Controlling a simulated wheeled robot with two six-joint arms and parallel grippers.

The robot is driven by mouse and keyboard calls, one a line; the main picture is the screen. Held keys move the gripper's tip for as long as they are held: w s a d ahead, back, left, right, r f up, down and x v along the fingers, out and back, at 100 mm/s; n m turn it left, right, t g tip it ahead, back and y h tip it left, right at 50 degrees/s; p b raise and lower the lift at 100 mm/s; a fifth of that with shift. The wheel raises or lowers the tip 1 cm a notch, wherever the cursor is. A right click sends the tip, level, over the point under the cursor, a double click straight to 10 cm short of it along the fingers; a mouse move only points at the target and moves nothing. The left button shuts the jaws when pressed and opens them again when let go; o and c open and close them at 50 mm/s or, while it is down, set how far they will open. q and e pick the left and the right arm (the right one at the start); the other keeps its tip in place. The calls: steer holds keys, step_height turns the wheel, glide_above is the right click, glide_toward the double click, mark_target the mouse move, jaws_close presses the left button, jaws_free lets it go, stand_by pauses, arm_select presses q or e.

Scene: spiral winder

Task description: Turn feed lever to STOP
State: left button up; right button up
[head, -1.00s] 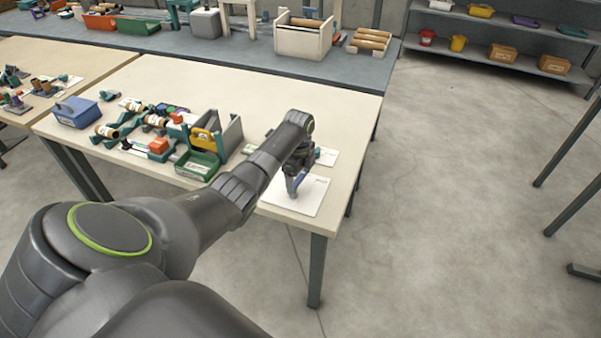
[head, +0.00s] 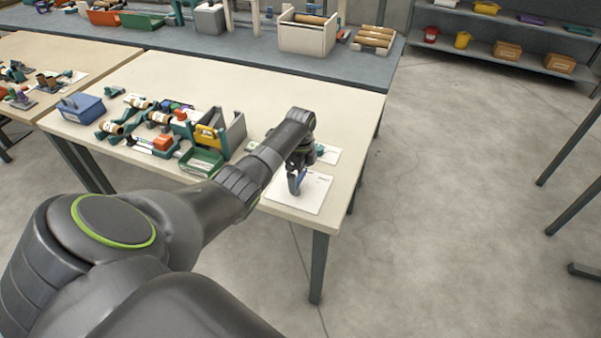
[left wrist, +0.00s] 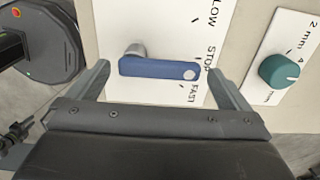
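The blue feed lever (left wrist: 160,68) lies across its white panel (left wrist: 170,25) in the left wrist view, with a grey round post at its left end and a white dot at its right end. The dotted end lies near the STOP and FAST lettering; I cannot tell which mark it is set to. My left gripper (left wrist: 158,72) is open, its fingers apart near the two ends of the lever. In the head view my left gripper (head: 297,183) is over the panel (head: 311,195) at the table's near right corner. My right gripper is not in view.
A teal knob (left wrist: 279,71) on a second panel with mm marks is right of the lever. On the table (head: 270,90), a green tray (head: 201,162), a yellow-and-grey holder (head: 207,134) and a blue box (head: 81,107) stand to the left. The table's far middle is clear.

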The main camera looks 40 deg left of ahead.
mark_target(300, 176)
arm_select(q)
step_height(300, 176, up, 17)
steer(key=shift+r, duration=0.2)
stand_by(0.5)
stand_by(0.4)
